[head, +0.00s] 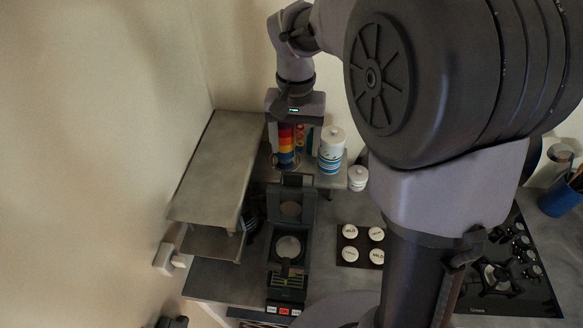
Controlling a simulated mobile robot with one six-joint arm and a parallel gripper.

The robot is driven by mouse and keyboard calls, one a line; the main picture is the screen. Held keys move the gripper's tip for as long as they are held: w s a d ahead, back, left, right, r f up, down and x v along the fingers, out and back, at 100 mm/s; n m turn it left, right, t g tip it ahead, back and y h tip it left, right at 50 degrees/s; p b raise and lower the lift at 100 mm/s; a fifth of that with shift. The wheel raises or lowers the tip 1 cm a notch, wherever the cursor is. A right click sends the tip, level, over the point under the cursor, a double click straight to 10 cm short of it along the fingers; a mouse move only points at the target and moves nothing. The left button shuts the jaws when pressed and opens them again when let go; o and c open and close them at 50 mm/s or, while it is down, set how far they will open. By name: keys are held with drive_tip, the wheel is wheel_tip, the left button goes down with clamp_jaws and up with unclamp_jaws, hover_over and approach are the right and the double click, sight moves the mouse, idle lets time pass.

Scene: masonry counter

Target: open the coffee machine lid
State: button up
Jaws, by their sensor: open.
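The coffee machine (272,262) is a dark, narrow unit on the counter at the lower middle of the head view. Its lid (290,188) appears raised at the back, with a round disc on its inner face. A round pale opening shows in the machine's top in front of it. My gripper (293,150) is above and behind the machine, apart from the lid, pointing down. It is open. A stack of coloured cups shows between or behind its fingers; I cannot tell its depth relative to them.
A blue-striped white canister (332,152) and a smaller white jar (357,178) stand right of the gripper. A grey shelf (215,165) rises at left. A dark tray (363,233) with white round lids lies right of the machine. A hob (510,290) is at far right.

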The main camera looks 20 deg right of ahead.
hover_over(293, 175)
wheel_tip(293, 175, down, 8)
wheel_tip(293, 175, down, 5)
drive_tip(key=shift+s+r, duration=0.1)
drive_tip(key=shift+r, duration=0.1)
drive_tip(key=shift+w+f, duration=0.3)
drive_tip(key=shift+f, duration=0.05)
drive_tip(key=shift+s+r, duration=0.1)
drive_tip(key=shift+s, duration=0.15)
drive_tip(key=shift+w, duration=0.1)
clamp_jaws()
